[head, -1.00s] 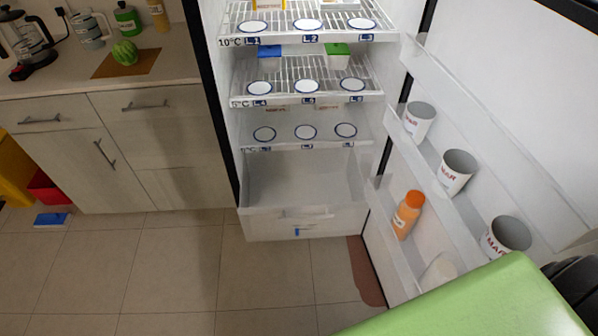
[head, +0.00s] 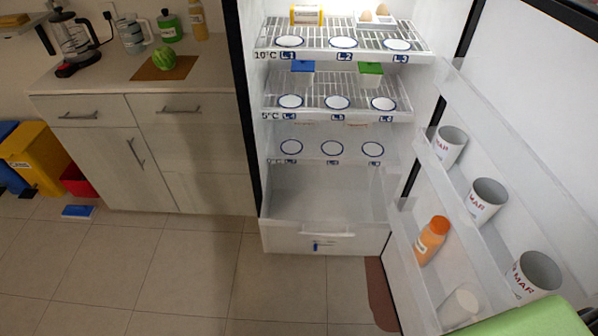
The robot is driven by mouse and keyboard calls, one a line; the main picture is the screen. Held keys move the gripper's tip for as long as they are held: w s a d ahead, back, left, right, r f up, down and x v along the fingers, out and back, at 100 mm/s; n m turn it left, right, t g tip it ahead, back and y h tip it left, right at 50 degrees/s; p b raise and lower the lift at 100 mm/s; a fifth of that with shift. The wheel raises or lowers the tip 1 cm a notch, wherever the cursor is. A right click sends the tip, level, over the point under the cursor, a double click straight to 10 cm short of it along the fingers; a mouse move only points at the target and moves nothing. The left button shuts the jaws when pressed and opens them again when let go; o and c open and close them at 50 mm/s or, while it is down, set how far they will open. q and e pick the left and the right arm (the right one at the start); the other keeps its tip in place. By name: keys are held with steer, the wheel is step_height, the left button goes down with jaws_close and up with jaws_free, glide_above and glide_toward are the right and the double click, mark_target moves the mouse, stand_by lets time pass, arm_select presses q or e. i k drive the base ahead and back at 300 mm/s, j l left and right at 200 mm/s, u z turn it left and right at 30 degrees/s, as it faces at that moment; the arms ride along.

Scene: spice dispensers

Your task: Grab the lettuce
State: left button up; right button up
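Neither of my grippers shows in the head view. A light green surface cuts into the bottom right corner.
An open fridge (head: 337,106) with plates on its shelves stands in the middle, its door (head: 530,110) swung out right. A kettle (head: 75,40), a jug (head: 133,33) and a green bottle (head: 169,26) stand on the counter (head: 112,72). The floor (head: 170,265) ahead is mostly clear.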

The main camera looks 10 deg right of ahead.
mark_target(163, 57)
steer(key=i+j+z, duration=0.3)
steer(key=j, duration=0.25)
steer(key=i+j+z, duration=0.15)
steer(key=j, duration=0.15)
steer(key=i+j+z, duration=0.1)
steer(key=j, duration=0.25)
steer(key=i, duration=0.05)
